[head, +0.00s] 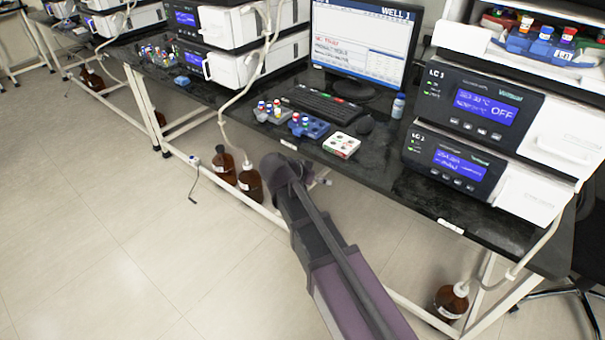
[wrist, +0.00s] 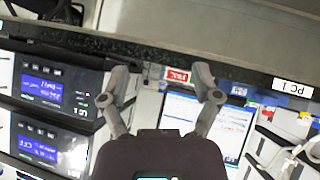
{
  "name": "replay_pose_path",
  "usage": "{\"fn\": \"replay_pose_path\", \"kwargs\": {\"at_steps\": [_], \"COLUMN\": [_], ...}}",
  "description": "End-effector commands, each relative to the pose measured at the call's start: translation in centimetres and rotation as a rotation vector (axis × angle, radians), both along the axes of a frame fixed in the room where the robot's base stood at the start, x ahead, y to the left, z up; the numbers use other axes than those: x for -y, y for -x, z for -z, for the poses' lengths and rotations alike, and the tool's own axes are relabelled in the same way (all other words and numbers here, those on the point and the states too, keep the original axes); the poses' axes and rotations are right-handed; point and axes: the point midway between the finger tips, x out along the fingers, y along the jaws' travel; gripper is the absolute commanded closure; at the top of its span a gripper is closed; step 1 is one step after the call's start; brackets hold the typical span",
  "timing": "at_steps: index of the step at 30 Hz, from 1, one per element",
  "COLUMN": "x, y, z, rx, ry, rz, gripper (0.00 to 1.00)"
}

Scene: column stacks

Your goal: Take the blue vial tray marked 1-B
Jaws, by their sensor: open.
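A blue vial tray (head: 540,45) with coloured-cap vials sits on top of the instrument stack at the right in the head view. Its white label is too small to read surely. Another blue vial tray (head: 309,127) stands on the bench in front of the keyboard, with no readable mark. A small blue item (head: 182,80) lies farther left. My gripper (wrist: 160,84) is open and empty in the wrist view, its two fingers spread apart. No vial tray shows clearly between them. In the head view my arm reaches over the floor before the bench; its fingers are not clear.
A grey vial tray (head: 273,112) and a white tray (head: 341,145) flank the bench's blue tray. A monitor (head: 362,40), keyboard (head: 325,103) and small bottle (head: 398,105) stand behind. Instruments (head: 455,165) fill the right. Brown bottles (head: 249,181) stand below the bench.

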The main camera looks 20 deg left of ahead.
Motion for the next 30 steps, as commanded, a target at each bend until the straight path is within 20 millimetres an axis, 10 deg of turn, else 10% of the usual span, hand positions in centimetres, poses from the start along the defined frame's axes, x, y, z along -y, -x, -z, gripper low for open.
{"fn": "replay_pose_path", "kwargs": {"at_steps": [15, 30], "x": [15.4, 26.7], "y": [1.5, 6.4], "z": [3.9, 6.2], "rx": [-0.393, -0.677], "ry": [-0.058, -0.253], "rz": [-0.009, -0.142], "gripper": [0.20, 0.20]}}
